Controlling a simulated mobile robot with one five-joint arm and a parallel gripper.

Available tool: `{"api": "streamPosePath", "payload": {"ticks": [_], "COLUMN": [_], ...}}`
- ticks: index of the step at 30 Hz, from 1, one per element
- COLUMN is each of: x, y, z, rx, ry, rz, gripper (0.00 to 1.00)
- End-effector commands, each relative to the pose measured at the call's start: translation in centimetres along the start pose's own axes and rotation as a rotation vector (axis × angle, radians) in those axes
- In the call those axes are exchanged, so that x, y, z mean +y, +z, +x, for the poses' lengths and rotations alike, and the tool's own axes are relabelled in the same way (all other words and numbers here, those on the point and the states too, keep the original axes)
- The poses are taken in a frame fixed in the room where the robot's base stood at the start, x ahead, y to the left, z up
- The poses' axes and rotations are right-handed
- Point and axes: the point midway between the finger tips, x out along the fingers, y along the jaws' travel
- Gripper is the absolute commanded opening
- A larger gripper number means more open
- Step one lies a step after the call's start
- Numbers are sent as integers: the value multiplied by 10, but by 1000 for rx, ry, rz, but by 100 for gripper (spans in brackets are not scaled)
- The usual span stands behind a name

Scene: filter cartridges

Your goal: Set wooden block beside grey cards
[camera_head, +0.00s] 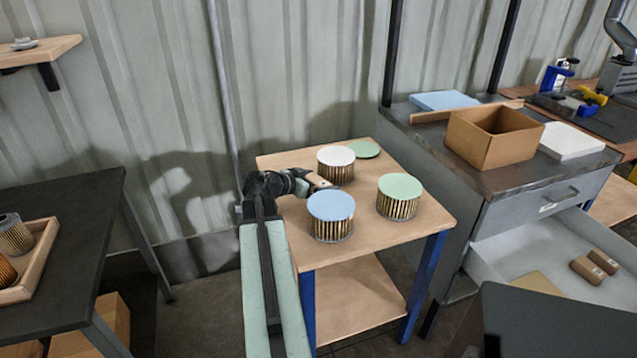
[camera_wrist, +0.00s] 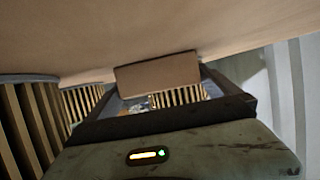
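A tan wooden block (camera_wrist: 157,73) sits between the two fingers of my gripper (camera_wrist: 160,92) in the wrist view. Both fingers appear to touch its sides, and the block lies close against the tabletop, which is at the top of that picture. Whether it touches the table is hard to tell. In the head view my gripper (camera_head: 318,183) is low over the small wooden table, and the block shows as a small tan patch at its tip. It is behind the blue-topped filter cartridge and in front of the white-topped one. I cannot make out grey cards in either view.
Blue-topped (camera_head: 331,215), green-topped (camera_head: 399,197) and white-topped (camera_head: 336,164) cartridges stand close around my gripper on the wooden table (camera_head: 385,233). A flat green disc (camera_head: 364,149) lies behind. Right are a cardboard box (camera_head: 494,137) and an open drawer (camera_head: 525,250). Left is a dark table (camera_head: 75,220).

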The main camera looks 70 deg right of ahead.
Motion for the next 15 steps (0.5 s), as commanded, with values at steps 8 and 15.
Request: {"api": "streamPosePath", "payload": {"ticks": [8, 15], "x": [1, 1], "y": [-7, -7], "z": [-37, -95], "rx": [0, 0], "ry": [-3, -4], "rz": [-2, -1], "gripper": [100, 100]}}
